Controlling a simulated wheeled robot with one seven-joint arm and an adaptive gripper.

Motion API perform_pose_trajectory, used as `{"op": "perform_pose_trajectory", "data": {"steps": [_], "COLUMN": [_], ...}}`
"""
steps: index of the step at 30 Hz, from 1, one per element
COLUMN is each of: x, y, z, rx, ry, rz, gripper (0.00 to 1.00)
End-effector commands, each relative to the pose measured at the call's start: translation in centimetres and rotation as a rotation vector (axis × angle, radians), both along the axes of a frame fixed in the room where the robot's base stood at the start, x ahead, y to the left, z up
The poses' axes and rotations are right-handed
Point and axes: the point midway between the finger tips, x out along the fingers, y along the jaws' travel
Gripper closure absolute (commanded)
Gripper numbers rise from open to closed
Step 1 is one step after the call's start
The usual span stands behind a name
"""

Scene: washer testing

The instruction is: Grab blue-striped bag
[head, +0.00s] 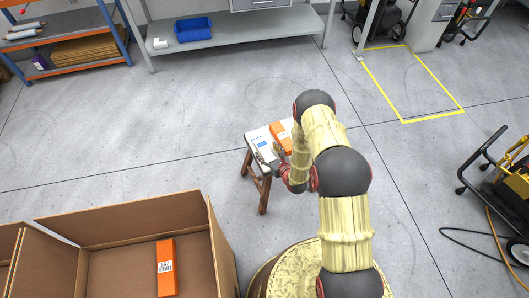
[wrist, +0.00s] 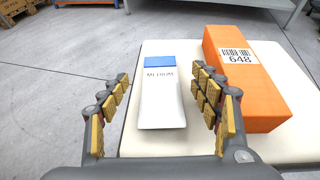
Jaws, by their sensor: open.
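The blue-striped bag (wrist: 160,98) is a white pouch with a blue band across its far end and dark lettering below it. It lies on the pale top of a small stool (wrist: 190,143). My gripper (wrist: 165,88) is open, with one finger on each side of the bag in the wrist view; I cannot tell whether either finger touches it. In the head view the bag (head: 262,144) is small beside my gripper (head: 270,158), on the stool (head: 259,132) with wooden legs.
An orange box (wrist: 245,77) labelled 648 lies on the stool close to the right finger. A cardboard box (head: 150,222) holding another orange box (head: 166,268) stands at lower left. A workbench with a blue bin (head: 194,29) is at the back. Open floor surrounds the stool.

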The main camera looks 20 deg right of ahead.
Motion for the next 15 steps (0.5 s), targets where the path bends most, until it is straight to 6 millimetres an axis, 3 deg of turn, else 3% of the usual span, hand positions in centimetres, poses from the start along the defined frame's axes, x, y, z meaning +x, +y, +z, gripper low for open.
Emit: {"op": "perform_pose_trajectory", "data": {"steps": [4,11,15], "x": [1.7,1.8,1.8], "y": [0.4,0.4,0.4], "z": [-0.9,-0.7,-0.8], "rx": [-0.001,0.000,0.000], "ry": [-0.001,-0.001,0.000], "rz": [-0.001,-0.001,-0.001], "gripper": [0.36,0.36,0.44]}}
